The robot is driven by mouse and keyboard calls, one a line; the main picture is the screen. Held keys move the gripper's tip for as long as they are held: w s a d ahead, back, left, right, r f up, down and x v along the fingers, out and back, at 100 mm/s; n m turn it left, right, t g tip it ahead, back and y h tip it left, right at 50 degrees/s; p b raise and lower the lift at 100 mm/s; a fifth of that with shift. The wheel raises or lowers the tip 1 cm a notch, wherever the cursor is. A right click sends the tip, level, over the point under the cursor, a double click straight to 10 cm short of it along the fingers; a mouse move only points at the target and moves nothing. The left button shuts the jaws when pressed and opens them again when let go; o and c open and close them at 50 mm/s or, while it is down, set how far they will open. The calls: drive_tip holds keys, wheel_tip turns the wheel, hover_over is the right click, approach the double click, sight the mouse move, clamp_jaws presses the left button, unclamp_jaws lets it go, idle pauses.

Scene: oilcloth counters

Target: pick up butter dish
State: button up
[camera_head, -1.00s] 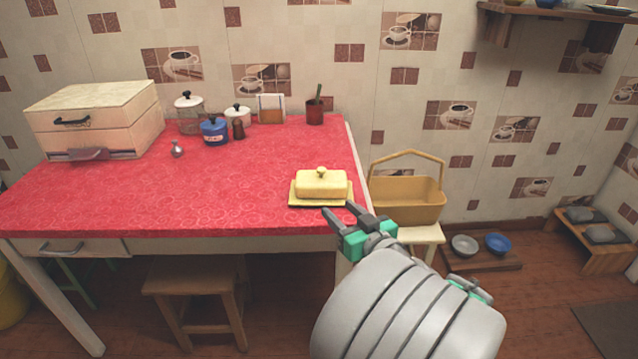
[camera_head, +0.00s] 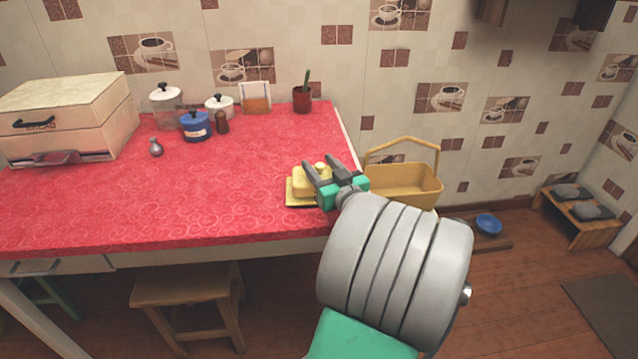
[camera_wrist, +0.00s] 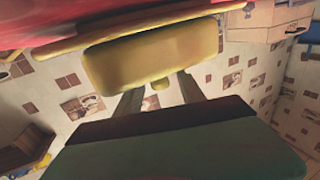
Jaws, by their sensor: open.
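The yellow butter dish (camera_head: 299,188) sits on the red counter near its right front corner. It has a lid with a small knob on a flat yellow plate, and my gripper hides part of it. My gripper (camera_head: 323,164) is open, in front of and over the dish in the head view. In the wrist view the dish's lid (camera_wrist: 153,60) appears upside down, close ahead. I cannot tell whether the fingers touch the lid.
The red counter (camera_head: 220,180) is clear left of the dish. A bread box (camera_head: 65,115), blue pot (camera_head: 195,125), jars and a potted cactus (camera_head: 302,98) stand farther back. A yellow basket (camera_head: 405,185) stands beyond the counter's right edge. A wooden stool (camera_head: 187,290) is below.

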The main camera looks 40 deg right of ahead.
drive_tip(key=shift+w, duration=0.1)
drive_tip(key=shift+c, duration=0.4)
clamp_jaws()
idle(0.9)
